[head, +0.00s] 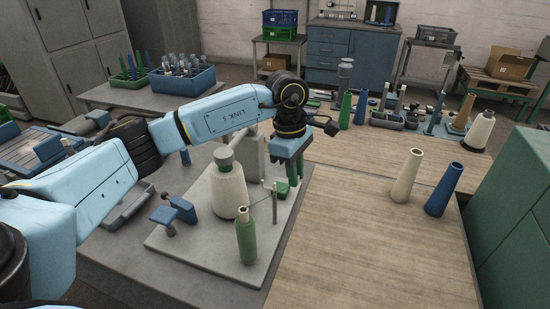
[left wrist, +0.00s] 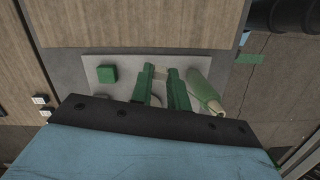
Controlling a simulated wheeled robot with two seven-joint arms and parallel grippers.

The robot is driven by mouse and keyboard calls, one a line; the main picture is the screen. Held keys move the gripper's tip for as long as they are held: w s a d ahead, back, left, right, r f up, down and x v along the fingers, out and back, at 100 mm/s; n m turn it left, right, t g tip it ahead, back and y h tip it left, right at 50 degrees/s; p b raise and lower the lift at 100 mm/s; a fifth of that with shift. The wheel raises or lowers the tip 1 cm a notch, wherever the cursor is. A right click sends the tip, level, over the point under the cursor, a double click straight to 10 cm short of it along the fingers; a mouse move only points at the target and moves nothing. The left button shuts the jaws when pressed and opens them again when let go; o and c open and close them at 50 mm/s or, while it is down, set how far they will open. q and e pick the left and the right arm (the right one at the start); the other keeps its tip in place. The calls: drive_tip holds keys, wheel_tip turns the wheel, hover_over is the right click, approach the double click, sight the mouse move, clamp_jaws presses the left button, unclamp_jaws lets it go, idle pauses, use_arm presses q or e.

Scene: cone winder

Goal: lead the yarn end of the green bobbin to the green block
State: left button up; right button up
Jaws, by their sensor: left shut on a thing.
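The green bobbin (head: 246,240) stands upright at the front of the grey plate (head: 200,265). It also shows to the right of the fingers in the left wrist view (left wrist: 205,88). The green block (head: 282,190) sits by the plate's right edge; in the left wrist view the block (left wrist: 106,73) lies left of the fingers, apart from them. My left gripper (head: 294,178) points down close to the block. Its fingers (left wrist: 163,84) are closed on a small pale piece, apparently the yarn end (left wrist: 161,73).
A large cream cone (head: 229,190) stands behind the bobbin, with a thin post (head: 275,205) to its right. Cream (head: 407,176) and blue (head: 443,190) tubes stand on the wooden table, whose front is clear.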

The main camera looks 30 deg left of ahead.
use_arm(q)
drive_tip(key=w+a+f+n+y+b, duration=0.1)
drive_tip(key=w+a+f+n+b, duration=0.2)
drive_tip(key=n, duration=0.8)
drive_tip(key=w+a+f+n+t+y+b, duration=0.1)
drive_tip(key=w+a+f+n+b, duration=0.2)
drive_tip(key=n, duration=0.9)
drive_tip(key=a+f, duration=0.1)
drive_tip(key=a, duration=0.2)
drive_tip(key=shift+f+n+t+y, duration=0.3)
use_arm(e)
drive_tip(key=d+f, duration=0.4)
drive_tip(key=f, duration=0.2)
drive_tip(key=shift+d+f+h, duration=0.15)
drive_tip(key=shift+d+h, duration=0.1)
drive_tip(key=shift+h, duration=0.05)
drive_tip(key=shift+a, duration=0.2)
